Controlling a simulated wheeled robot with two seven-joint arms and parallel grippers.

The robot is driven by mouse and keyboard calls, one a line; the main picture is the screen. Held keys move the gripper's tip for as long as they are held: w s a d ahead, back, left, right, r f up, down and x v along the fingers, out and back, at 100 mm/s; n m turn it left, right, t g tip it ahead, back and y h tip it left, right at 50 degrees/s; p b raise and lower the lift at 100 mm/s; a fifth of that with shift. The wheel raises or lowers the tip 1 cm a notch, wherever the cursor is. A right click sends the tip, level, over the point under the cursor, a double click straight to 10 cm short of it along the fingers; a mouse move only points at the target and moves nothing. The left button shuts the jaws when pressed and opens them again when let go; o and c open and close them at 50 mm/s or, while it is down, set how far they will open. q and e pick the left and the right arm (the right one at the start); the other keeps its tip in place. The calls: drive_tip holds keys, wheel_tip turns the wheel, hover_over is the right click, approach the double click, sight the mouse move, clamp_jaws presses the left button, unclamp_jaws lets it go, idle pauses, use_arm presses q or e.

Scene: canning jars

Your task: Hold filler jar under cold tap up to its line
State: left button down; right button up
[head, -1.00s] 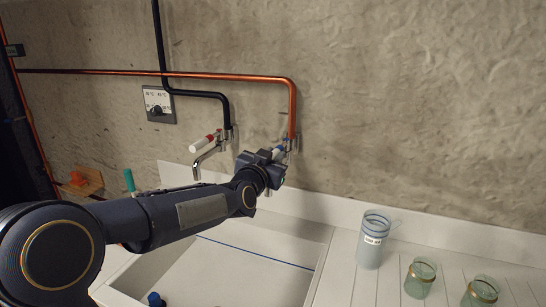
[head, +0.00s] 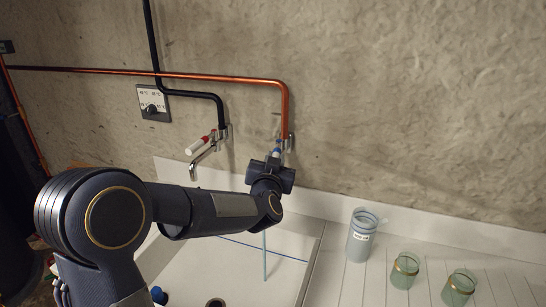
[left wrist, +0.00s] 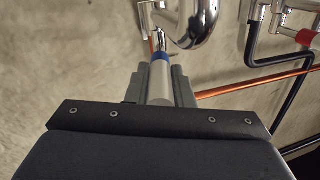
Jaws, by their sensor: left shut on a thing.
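The grey-blue filler jar (head: 354,248), with a handle and a white label, stands upright on the ribbed drainboard right of the sink. The label is too small to read. My left gripper (head: 275,158) is at the cold tap on the wall under the copper pipe. It is shut on the pale tap lever (left wrist: 160,82) with a blue band, between its fingers in the left wrist view. The chrome spout (left wrist: 193,22) curves close by there. A thin stream of water (head: 264,258) falls into the sink. My right gripper is out of view.
The white sink basin (head: 288,268) has a blue line and a drain (head: 215,303). A red-banded tap (head: 204,143) is left of my gripper. Two greenish glass jars (head: 404,272) stand right of the filler jar. A blue object (head: 157,295) shows at the lower left.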

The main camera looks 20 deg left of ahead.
use_arm(q)
drive_tip(key=c, duration=1.3)
unclamp_jaws()
drive_tip(key=shift+b+v, duration=0.6)
drive_tip(key=shift+v, duration=3.3)
